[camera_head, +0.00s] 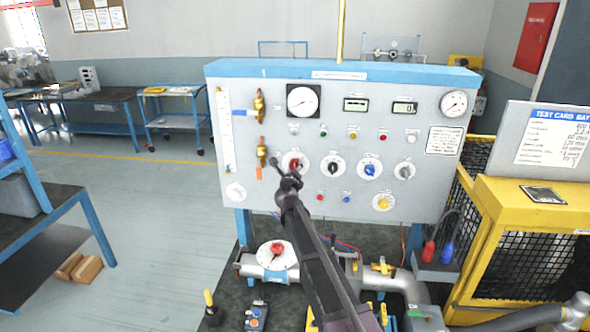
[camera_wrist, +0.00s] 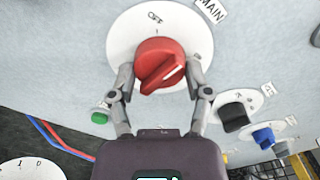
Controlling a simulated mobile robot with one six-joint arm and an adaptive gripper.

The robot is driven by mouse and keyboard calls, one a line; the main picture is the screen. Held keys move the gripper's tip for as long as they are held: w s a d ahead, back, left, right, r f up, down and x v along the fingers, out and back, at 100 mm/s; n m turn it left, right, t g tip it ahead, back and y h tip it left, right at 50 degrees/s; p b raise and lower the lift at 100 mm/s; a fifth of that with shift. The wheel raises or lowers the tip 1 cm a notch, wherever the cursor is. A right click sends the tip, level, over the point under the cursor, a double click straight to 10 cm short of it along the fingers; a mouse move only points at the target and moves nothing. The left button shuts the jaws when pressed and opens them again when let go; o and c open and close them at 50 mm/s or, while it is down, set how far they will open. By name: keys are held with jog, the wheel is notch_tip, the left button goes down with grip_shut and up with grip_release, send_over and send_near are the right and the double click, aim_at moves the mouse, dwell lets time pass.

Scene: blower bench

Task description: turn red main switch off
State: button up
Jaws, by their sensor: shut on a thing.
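The red main switch (camera_wrist: 160,62) is a rotary knob on a white round plate marked OFF, with a MAIN label (camera_wrist: 211,10) beside it. A white line on the knob points toward the right in the wrist view, away from the OFF mark above the knob. My gripper (camera_wrist: 160,70) is shut on the knob, one finger on each side. In the head view the red switch (camera_head: 294,161) is partly hidden by my gripper (camera_head: 285,173), which reaches up to the panel from below.
Black (camera_head: 333,166), blue (camera_head: 370,170) and grey knobs (camera_head: 405,171) stand in a row to the right on the grey panel (camera_head: 270,203). Brass valves (camera_head: 262,150) are close on the left. A yellow cage (camera_head: 520,195) stands at right.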

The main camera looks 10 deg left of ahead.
jog(key=n, duration=0.4)
jog(key=shift+w+r+n, duration=0.1)
jog(key=shift+n, duration=0.2)
jog(key=n, duration=0.4)
jog(key=shift+n, duration=0.4)
jog(key=o, duration=1.2)
jog(key=s, duration=1.2)
jog(key=shift+a, duration=0.2)
